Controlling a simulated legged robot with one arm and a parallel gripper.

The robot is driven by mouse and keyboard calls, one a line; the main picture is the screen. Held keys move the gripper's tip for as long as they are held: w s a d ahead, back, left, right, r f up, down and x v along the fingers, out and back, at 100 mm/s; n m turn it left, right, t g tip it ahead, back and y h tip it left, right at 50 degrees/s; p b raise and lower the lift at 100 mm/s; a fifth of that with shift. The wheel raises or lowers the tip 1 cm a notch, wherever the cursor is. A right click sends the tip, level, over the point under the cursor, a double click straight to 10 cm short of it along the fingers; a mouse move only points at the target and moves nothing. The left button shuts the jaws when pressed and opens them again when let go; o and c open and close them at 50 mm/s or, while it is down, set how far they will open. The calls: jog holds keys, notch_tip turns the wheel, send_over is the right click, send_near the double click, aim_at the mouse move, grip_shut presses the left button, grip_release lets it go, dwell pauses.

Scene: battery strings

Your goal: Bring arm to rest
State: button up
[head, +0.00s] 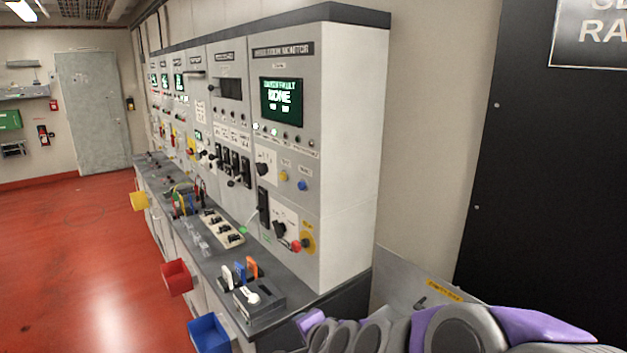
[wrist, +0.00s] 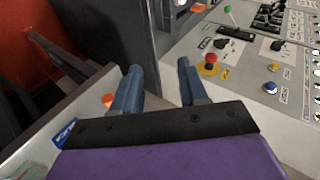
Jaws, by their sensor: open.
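My gripper (wrist: 160,92) shows in the wrist view with its two blue-grey fingers apart and nothing between them. Beyond the right finger is a grey control panel with a red button on a yellow plate (wrist: 210,62). In the head view my purple and grey arm lies low across the bottom right, in front of the cabinet's near end. The gripper itself cannot be made out in the head view.
A row of grey control cabinets (head: 345,150) stands on a dark counter (head: 290,305). Yellow, red (head: 176,278) and blue bins (head: 208,335) stick out from its front. A black panel (head: 550,180) stands at right. The red floor (head: 75,250) at left is clear.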

jog(key=s+d+n+g+h, duration=0.1)
jog(key=s+d+n+g, duration=0.2)
jog(key=s, duration=0.9)
jog(key=s+d+n+g+h, duration=0.1)
jog(key=s+d+n+g, duration=0.3)
jog(key=s+d, duration=0.3)
jog(key=s+d+n+g+h, duration=0.2)
jog(key=s+d+n+g, duration=0.1)
jog(key=s, duration=1.4)
jog(key=d+g, duration=0.1)
jog(key=d, duration=0.1)
jog(key=shift+d+f+n+g, duration=0.2)
jog(key=shift+d+n+g, duration=0.1)
jog(key=shift+d+g, duration=0.1)
